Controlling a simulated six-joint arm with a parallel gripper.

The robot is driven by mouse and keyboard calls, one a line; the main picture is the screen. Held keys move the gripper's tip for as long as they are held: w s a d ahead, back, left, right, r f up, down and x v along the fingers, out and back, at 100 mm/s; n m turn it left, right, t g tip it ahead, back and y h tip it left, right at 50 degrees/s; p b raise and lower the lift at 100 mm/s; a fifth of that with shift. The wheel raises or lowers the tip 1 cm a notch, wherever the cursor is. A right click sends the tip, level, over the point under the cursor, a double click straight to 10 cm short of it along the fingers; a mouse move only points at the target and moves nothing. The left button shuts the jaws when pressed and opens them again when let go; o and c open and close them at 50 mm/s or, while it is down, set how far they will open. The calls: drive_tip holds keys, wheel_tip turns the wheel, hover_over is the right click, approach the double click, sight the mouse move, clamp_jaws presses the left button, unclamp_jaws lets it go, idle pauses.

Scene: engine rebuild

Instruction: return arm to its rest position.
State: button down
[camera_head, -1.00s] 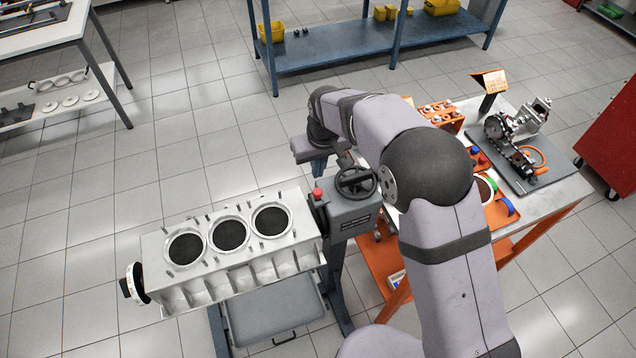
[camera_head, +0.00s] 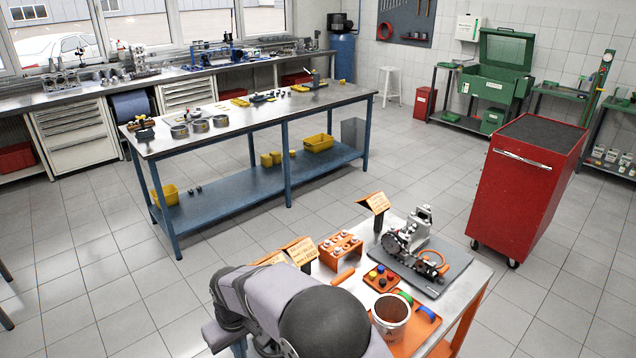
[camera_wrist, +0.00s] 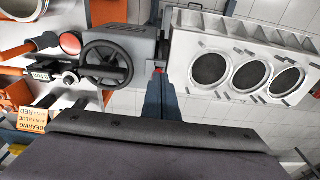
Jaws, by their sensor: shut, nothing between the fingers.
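My gripper (camera_wrist: 160,80) shows in the wrist view as narrow blue fingers coming out from behind my dark wrist edge. It is shut and empty. Its tips appear over the gap between the engine block (camera_wrist: 235,65) and the grey stand head with its black handwheel (camera_wrist: 107,63). In the head view my folded arm fills the bottom middle, and the fingertips are cut off by the lower edge. The engine block is outside the head view.
A blue workbench (camera_head: 250,115) stands behind. A red tool cabinet (camera_head: 525,190) stands at the right. Tiled floor lies open between them.

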drive_tip(key=s+d+f+m+g+h, duration=0.1)
drive_tip(key=s+d+f+g+h, duration=0.2)
drive_tip(key=s+d, duration=1.25)
drive_tip(key=s+d+r+m+y+b, duration=0.1)
drive_tip(key=s+d+r+m, duration=0.1)
drive_tip(key=d, duration=0.5)
drive_tip(key=s+d+r+m+b, duration=0.1)
drive_tip(key=s+d+m, duration=0.1)
drive_tip(key=d, duration=0.6)
drive_tip(key=w+d+r+m+t+y+b, duration=0.1)
drive_tip(key=w+d+r+m+t, duration=0.1)
drive_tip(key=d, duration=0.3)
drive_tip(key=shift+w+d+r+m, duration=0.25)
drive_tip(key=shift+w+r+m, duration=0.2)
drive_tip(key=shift+w+m, duration=0.4)
